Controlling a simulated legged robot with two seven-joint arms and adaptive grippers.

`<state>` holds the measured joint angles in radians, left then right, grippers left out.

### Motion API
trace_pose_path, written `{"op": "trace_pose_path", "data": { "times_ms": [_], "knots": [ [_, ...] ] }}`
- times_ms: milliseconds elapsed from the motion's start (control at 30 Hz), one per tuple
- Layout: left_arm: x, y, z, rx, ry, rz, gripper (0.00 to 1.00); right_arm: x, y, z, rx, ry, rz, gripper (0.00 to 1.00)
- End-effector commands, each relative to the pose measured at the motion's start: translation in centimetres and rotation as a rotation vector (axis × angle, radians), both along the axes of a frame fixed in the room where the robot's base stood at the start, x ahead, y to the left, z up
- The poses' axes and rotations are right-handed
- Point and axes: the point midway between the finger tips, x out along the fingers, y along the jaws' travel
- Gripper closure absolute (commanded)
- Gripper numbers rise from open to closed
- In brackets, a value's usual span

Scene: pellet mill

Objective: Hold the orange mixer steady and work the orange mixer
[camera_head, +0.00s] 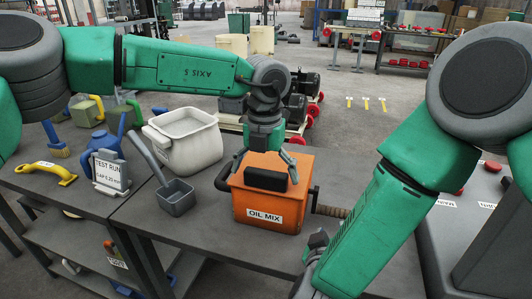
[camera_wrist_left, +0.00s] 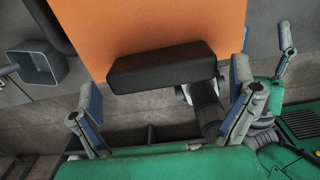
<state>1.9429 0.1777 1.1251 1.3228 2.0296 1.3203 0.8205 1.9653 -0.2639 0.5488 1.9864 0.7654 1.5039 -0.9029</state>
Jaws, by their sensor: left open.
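My left gripper (camera_head: 265,165) is open over the mixer, fingers spread either side of the handle. A crank with a ribbed grip (camera_head: 330,210) sticks out from the mixer's right side. My right gripper (camera_head: 312,250) is below and beside this grip; its fingers are mostly hidden.
A white tub (camera_head: 185,140) stands left of the mixer, with a grey scoop (camera_head: 176,196) in front. A grey machine (camera_head: 455,235) stands at right.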

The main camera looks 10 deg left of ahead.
Motion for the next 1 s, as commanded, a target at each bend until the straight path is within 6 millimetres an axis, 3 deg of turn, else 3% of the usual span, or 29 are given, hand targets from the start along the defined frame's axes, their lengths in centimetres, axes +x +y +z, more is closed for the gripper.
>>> {"op": "trace_pose_path", "data": {
  "times_ms": [200,533,700,1000],
  "knots": [
    [0.0,0.0,-2.0,0.002,0.000,-0.001,0.00,0.0,0.0,0.0,0.000,0.000,0.000,0.66],
    [0.0,0.0,-2.3,0.001,0.000,-0.001,0.00,0.0,0.0,0.0,0.000,0.000,0.000,0.66],
    [0.0,0.0,-2.3,0.001,0.000,-0.001,0.57,0.0,0.0,0.0,0.000,0.000,0.000,0.66],
    [0.0,0.0,-2.3,0.001,0.000,-0.002,0.58,0.0,0.0,0.0,0.000,0.000,0.000,0.66]
  ]
}}
